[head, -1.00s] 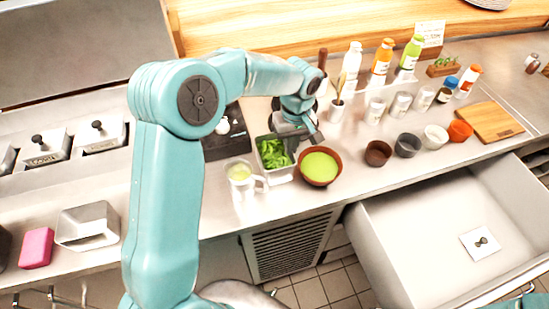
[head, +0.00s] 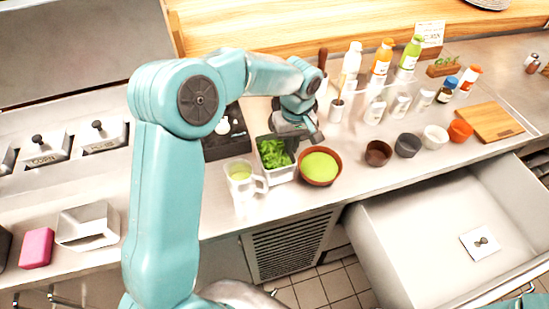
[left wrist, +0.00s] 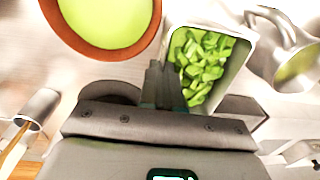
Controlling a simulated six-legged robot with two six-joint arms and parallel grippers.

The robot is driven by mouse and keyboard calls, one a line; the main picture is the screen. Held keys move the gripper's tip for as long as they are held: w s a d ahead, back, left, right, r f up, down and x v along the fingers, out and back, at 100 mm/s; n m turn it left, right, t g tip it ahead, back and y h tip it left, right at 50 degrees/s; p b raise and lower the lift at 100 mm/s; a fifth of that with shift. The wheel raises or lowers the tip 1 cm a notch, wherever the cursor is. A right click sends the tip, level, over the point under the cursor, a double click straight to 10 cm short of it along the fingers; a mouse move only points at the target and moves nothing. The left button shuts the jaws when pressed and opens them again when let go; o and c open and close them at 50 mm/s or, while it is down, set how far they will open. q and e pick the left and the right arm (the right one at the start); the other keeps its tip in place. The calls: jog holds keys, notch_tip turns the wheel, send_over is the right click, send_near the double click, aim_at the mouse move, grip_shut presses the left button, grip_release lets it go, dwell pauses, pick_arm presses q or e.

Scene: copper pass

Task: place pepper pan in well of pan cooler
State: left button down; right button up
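The pepper pan (head: 282,177) is a small metal pan of chopped green pepper on the counter, left of a brown bowl of green sauce (head: 320,167). My left gripper (head: 297,146) is at the pan's back right edge. In the left wrist view, the fingers (left wrist: 164,84) are close together on the near rim corner of the pan (left wrist: 237,62), with its wall seeming to run between them. The pan looks level; any gap below is hidden. Lidded metal pans (head: 103,136) sit in a cooler-like unit at the left; an open well is not clear. My right gripper is not in view.
A metal holder (head: 88,226) and pink sponge (head: 37,248) are at left. Bottles, cups and a cutting board (head: 488,122) are at right, above an open drawer (head: 425,235).

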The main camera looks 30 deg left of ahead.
pick_arm(q)
jog(key=shift+r, duration=0.1)
notch_tip(320, 180, up, 20)
jog(key=shift+p, duration=0.35)
dwell(0.4)
